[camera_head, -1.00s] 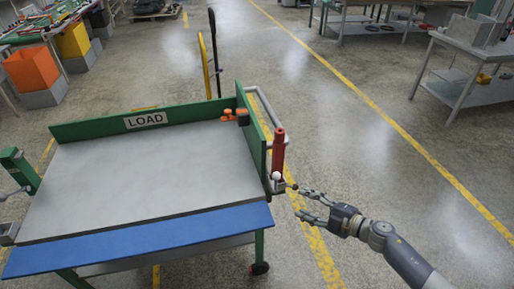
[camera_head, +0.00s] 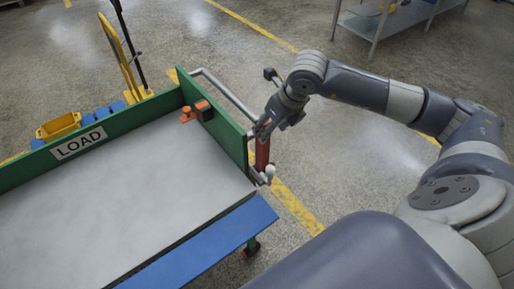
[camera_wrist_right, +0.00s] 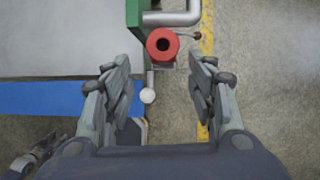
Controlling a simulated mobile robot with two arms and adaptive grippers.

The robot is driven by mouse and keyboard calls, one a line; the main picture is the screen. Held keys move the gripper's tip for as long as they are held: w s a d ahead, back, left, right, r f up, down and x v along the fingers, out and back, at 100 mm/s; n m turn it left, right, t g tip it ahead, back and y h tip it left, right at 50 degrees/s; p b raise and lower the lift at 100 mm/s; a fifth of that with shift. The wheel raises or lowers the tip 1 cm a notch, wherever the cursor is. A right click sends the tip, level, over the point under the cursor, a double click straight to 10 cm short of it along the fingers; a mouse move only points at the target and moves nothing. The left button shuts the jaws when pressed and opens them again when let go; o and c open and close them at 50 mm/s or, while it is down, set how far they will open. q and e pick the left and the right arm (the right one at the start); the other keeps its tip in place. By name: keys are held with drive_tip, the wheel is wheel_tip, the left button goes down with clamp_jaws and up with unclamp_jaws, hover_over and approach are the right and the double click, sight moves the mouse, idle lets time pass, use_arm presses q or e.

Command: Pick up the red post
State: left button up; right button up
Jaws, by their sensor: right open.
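The red post (camera_head: 262,153) stands upright at the right corner of the cart, just outside its green end panel. In the right wrist view its round red top (camera_wrist_right: 162,44) has a dark hole. My right gripper (camera_head: 266,126) is at the upper part of the post in the head view. In the wrist view the open right gripper (camera_wrist_right: 163,88) has its fingers on either side, with the post top between and slightly beyond the tips; contact is not visible. A dark jointed part at the lower left of the wrist view looks like my left gripper (camera_wrist_right: 38,152); its jaws are unclear.
A white ball knob (camera_wrist_right: 147,96) sits beside the post, near the fingers. A grey handle rail (camera_head: 222,92) and green panel (camera_head: 222,126) border it. An orange item (camera_head: 196,111) is on the cart top (camera_head: 120,190). The floor to the right is open.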

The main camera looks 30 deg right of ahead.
sight(263, 150)
drive_tip(key=p+x, duration=0.3)
drive_tip(key=x, duration=0.5)
drive_tip(key=shift+w+d+f+p, duration=0.2)
drive_tip(key=shift+w+p, duration=0.1)
drive_tip(key=shift+w, duration=0.1)
drive_tip(key=shift+c, duration=0.3)
drive_tip(key=shift+r, duration=0.1)
clamp_jaws()
